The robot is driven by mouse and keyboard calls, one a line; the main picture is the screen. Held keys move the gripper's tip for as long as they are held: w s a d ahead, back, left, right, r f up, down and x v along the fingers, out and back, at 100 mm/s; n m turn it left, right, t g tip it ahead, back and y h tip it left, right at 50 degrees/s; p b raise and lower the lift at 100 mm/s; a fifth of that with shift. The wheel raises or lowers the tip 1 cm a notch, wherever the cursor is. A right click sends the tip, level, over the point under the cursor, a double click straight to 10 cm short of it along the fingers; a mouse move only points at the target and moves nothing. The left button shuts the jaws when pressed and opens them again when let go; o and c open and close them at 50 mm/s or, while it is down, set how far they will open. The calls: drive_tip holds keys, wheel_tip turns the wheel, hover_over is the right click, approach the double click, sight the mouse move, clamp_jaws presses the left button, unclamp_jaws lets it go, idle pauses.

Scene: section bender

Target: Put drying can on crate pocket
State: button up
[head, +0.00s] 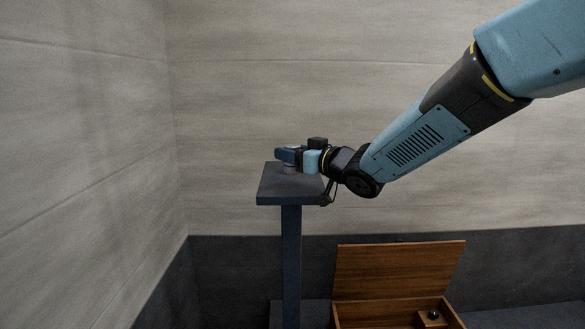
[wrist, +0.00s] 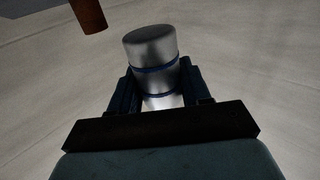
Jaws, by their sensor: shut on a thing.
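The drying can (wrist: 150,48) is a silver cylinder with dark blue bands, seen between both fingers in the wrist view. My gripper (wrist: 160,78) is shut on it. In the head view my gripper (head: 285,156) is at the top of a dark stand (head: 272,190), and a small grey part of the can (head: 290,169) shows under the fingers. I cannot tell whether the can touches the stand. The wooden crate (head: 380,315) is low at the bottom right with its lid (head: 400,268) raised. A small pocket (head: 426,318) inside it holds a dark round thing (head: 433,314).
A brown object (wrist: 89,14), cut off by the frame, shows at the wrist view's top left. The stand's column (head: 291,260) rises left of the crate. Pale walls (head: 230,90) enclose the left and back. Space above the crate looks clear.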

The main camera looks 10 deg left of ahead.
sight(293, 167)
drive_tip(key=shift+w+a+f, duration=0.15)
drive_tip(key=shift+w+f, duration=0.05)
drive_tip(key=shift+f, duration=1.65)
drive_tip(key=shift+f, duration=0.1)
drive_tip(key=o, duration=1.1)
drive_tip(key=v, duration=1.2)
